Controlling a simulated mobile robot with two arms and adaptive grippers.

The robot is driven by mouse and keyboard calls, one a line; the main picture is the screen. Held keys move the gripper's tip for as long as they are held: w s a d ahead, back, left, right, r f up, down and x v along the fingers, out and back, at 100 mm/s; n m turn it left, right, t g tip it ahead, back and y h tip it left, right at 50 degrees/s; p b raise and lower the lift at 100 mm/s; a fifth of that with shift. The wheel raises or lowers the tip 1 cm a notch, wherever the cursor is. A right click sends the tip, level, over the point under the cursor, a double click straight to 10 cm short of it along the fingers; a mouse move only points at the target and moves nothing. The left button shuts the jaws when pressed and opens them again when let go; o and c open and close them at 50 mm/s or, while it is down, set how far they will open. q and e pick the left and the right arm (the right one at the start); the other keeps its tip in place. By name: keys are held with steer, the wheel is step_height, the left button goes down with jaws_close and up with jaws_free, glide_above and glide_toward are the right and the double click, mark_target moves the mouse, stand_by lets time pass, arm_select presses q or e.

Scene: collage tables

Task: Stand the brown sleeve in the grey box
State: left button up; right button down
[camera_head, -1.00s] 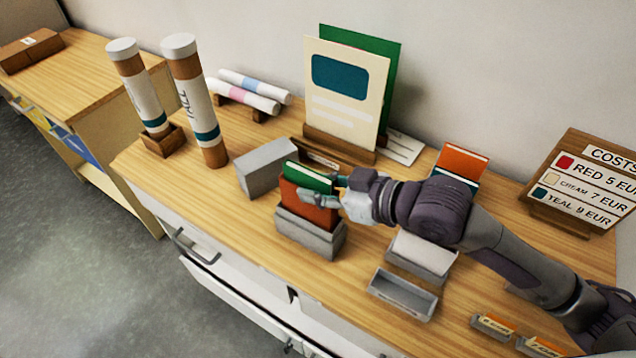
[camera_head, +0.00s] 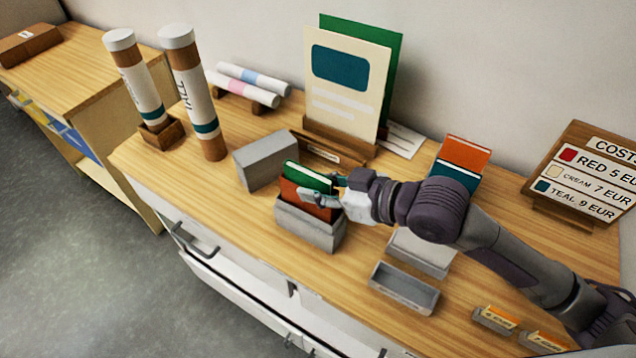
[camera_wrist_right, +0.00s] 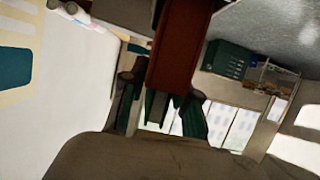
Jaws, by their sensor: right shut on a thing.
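The brown sleeve (camera_head: 312,204) is reddish brown and upright, with a green card (camera_head: 307,178) showing above its edge. Its lower part is inside the grey box (camera_head: 312,236), hidden by the box's front wall. I cannot tell whether it touches the bottom. My right gripper (camera_head: 322,190) is shut on the sleeve from the right, above the box rim. In the right wrist view the sleeve (camera_wrist_right: 183,45) shows as a brown slab between the fingers. My left gripper is not in view.
A grey block (camera_head: 266,161) stands close behind the box. Another grey block (camera_head: 420,253) and an empty grey tray (camera_head: 404,288) lie to the right. A cream board (camera_head: 345,90), tall tubes (camera_head: 195,95) and a price sign (camera_head: 585,180) stand around. The front table edge is close.

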steer(key=shift+f+b, duration=0.95)
steer(key=shift+f, duration=0.95)
steer(key=c, duration=0.8)
jaws_free()
steer(key=shift+d, duration=0.1)
steer(key=shift+v, duration=5.95)
steer(key=shift+s, duration=0.1)
